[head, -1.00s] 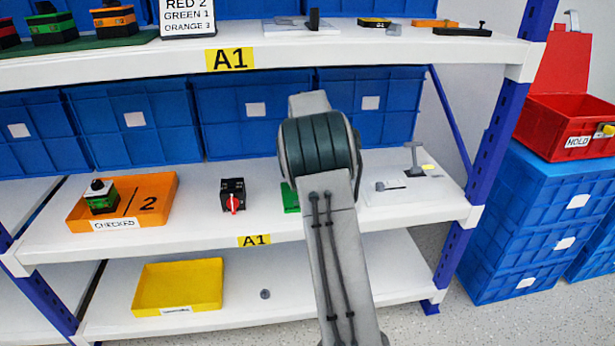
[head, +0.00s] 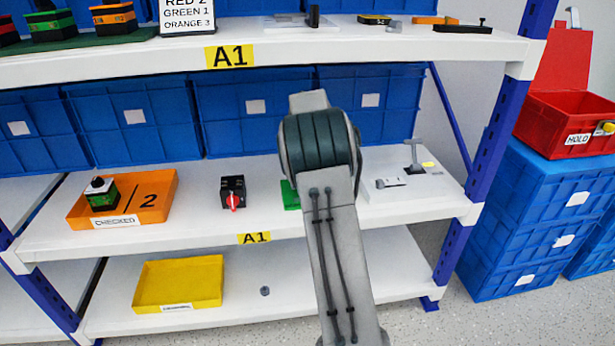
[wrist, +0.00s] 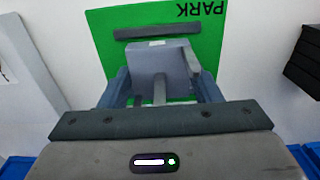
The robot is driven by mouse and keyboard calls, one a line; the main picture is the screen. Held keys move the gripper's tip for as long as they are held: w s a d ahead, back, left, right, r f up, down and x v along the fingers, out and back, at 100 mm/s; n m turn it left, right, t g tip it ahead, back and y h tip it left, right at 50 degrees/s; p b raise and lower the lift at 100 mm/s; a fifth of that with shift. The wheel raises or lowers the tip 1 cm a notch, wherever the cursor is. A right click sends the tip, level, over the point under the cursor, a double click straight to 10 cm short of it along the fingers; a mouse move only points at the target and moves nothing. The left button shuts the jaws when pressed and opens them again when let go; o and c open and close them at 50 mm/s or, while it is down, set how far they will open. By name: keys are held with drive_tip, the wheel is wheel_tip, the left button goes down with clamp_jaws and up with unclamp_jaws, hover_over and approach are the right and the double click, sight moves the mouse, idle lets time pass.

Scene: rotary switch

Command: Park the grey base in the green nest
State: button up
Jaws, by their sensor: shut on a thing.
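The green nest (wrist: 103,42) is a flat green plate marked PARK, with a dark grey bar (wrist: 156,32) across its far part. In the head view only a strip of green (head: 290,194) shows beside my arm on the middle shelf. The grey base (wrist: 158,64) is a pale grey block with an upright stem and a small tab at its right. My gripper (wrist: 160,92) is shut on it, one blue-grey finger at each side. The base appears over the green plate, near the bar; I cannot tell whether it touches the plate. My arm hides the gripper in the head view.
On the middle shelf, a black switch with a red knob (head: 232,192) and an orange tray (head: 169,188) stand left of the green. A pale plate with a grey fixture (head: 415,157) is at the right. Blue bins (head: 245,112) close the back; a shelf (head: 385,38) runs above.

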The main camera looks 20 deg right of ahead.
drive_tip(key=shift+f, duration=0.45)
drive_tip(key=o, duration=1.2)
wheel_tip(320, 180, up, 8)
drive_tip(key=p, duration=0.3)
drive_tip(key=shift+f, duration=0.2)
drive_tip(key=shift+s+a, duration=0.1)
